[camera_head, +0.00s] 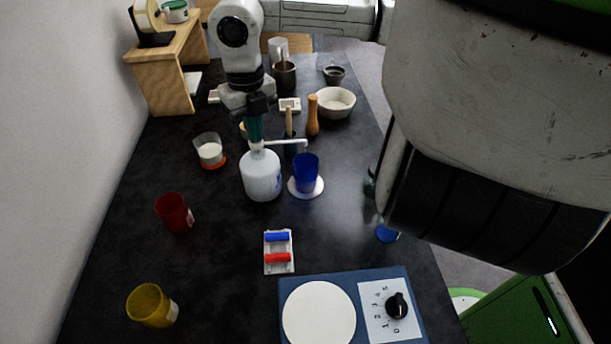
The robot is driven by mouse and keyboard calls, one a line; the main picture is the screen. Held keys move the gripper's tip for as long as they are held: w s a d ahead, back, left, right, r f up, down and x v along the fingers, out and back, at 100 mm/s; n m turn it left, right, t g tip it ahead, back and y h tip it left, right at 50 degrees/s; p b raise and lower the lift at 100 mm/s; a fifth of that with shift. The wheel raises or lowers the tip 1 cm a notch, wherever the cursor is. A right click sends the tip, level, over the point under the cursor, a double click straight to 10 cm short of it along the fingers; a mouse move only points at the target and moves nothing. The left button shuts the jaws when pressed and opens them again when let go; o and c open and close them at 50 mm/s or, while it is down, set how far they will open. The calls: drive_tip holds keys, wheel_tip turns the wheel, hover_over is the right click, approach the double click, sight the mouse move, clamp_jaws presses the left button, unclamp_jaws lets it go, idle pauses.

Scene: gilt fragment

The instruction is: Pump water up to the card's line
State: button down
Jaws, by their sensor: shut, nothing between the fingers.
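A white pump bottle (262,177) stands upright mid-table, its spout (290,142) pointing right over a blue cup (306,173). The cup stands on a white round pad (305,192); its water level cannot be seen. My gripper (255,138) is shut and empty, pointing down directly above the pump head; I cannot tell whether it touches. A small white card or tray (279,268) with a blue and a red bar lies in front of the bottle. I cannot make out a line on it.
A red cup (174,213), a yellow cup (152,306) and a clear cup with white contents (209,150) stand left. A blue dial device (345,274) is at the front. A pepper mill (312,116) and white bowl (336,103) stand behind. My large pale body part blocks the right.

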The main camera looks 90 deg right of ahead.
idle(0.3)
drive_tip(key=shift+r+p, duration=0.65)
drive_tip(key=shift+r, duration=0.7)
drive_tip(key=shift+f, duration=0.15)
drive_tip(key=shift+f+b, duration=1.35)
drive_tip(key=shift+b, duration=0.25)
drive_tip(key=shift+r+p, duration=0.65)
drive_tip(key=shift+r, duration=0.85)
drive_tip(key=shift+f+b, duration=0.25)
drive_tip(key=shift+b, duration=0.05)
